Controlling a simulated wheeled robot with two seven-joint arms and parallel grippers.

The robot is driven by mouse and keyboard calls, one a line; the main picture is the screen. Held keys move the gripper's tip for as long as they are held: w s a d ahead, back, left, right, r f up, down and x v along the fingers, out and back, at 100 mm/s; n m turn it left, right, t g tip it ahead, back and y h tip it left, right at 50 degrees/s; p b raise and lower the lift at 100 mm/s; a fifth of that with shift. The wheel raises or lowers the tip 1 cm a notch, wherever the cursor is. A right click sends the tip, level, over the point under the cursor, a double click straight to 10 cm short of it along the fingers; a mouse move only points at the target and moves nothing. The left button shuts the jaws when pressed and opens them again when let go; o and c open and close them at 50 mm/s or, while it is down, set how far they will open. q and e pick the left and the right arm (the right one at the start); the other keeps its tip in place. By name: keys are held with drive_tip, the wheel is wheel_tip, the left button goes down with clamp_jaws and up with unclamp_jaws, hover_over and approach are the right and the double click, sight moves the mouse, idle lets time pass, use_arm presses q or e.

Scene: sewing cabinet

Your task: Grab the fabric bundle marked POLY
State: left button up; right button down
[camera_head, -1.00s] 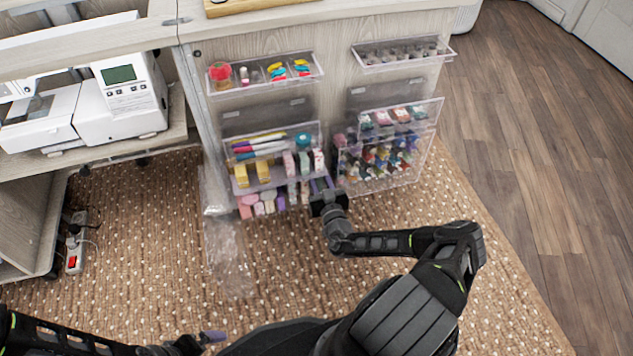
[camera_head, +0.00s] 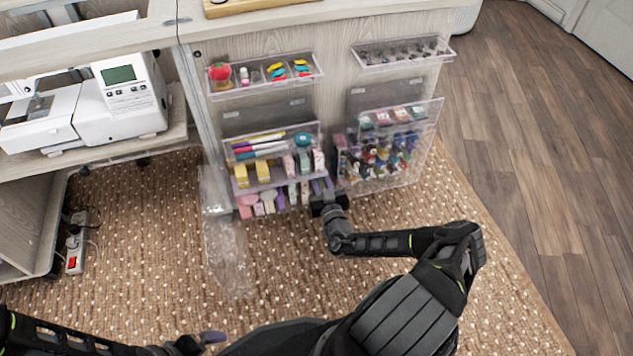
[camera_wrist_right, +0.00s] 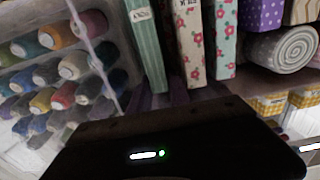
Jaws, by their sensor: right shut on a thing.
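My right gripper (camera_head: 322,187) is at the right end of the lower clear rack, among upright fabric bundles (camera_head: 281,200). The gripper body hides the exact contact. Small labels show on bundle ends, but I cannot read POLY for certain. My left gripper (camera_head: 207,338) is low at the left, away from the rack.
A clear rack of thread spools (camera_head: 377,162) stands close to the right of my right gripper; the spools also show in the right wrist view (camera_wrist_right: 72,65).

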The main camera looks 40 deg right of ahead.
drive_tip(key=shift+r, duration=0.1)
drive_tip(key=shift+s+r+p, duration=0.1)
drive_tip(key=shift+r+p, duration=0.45)
drive_tip(key=shift+r, duration=0.1)
drive_tip(key=p+v, duration=0.4)
drive_tip(key=v, duration=0.9)
use_arm(q)
wheel_tip(320, 180, up, 10)
drive_tip(key=s+d+p, duration=0.1)
drive_tip(key=s+p, duration=0.1)
drive_tip(key=p, duration=0.2)
drive_tip(key=shift+s+d+f+g, duration=0.15)
drive_tip(key=shift+d+f+g, duration=0.05)
drive_tip(key=shift+d+g, duration=0.1)
use_arm(e)
wheel_tip(320, 180, up, 14)
drive_tip(key=shift+f, duration=0.2)
drive_tip(key=shift+f, duration=0.1)
